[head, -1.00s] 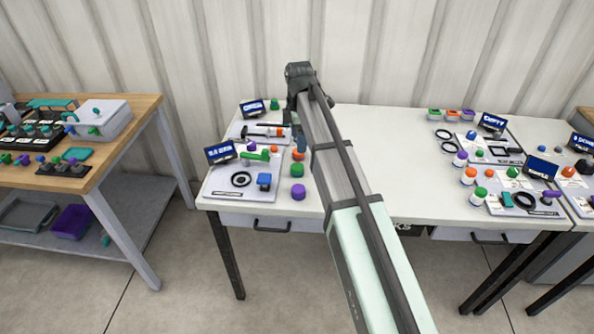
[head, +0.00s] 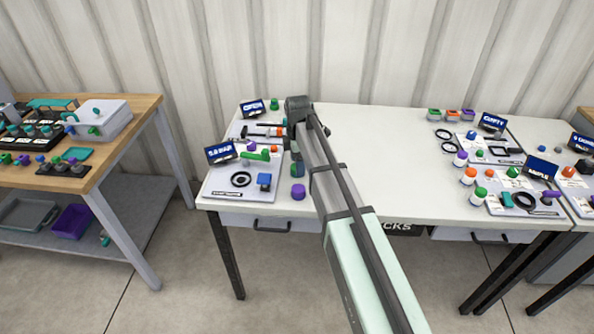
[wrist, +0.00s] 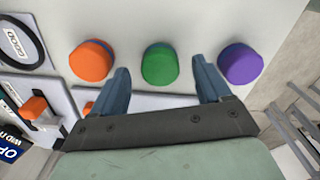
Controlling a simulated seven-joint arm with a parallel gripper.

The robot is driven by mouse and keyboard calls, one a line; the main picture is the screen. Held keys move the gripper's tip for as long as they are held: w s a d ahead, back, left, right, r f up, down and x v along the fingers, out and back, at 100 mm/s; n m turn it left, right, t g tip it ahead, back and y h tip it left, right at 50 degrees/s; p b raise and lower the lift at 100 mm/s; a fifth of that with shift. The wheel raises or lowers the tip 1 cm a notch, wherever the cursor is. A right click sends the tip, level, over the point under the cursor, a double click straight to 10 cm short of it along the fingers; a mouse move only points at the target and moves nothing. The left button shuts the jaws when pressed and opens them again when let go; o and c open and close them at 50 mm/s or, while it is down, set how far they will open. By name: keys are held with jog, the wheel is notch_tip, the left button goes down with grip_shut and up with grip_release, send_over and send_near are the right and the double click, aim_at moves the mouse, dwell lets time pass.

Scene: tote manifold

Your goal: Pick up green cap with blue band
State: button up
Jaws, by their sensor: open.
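The green cap with a blue band (wrist: 160,66) stands on the white table in the middle of the wrist view. A thin blue edge shows at its top side. My gripper (wrist: 160,76) is open, with one blue-grey fingertip on either side of the cap in the picture. I cannot tell how far above the table the tips are. No contact with the cap shows. In the head view, my arm and gripper largely cover the cap.
An orange cap (wrist: 91,61) stands left of the green one and a purple cap (wrist: 241,64) right of it, close to the fingers. A grey board (head: 226,181) with parts lies at left. The table middle (head: 390,150) is clear.

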jog(key=shift+f, duration=0.85)
jog(key=shift+c, duration=0.2)
jog(key=c, duration=1.1)
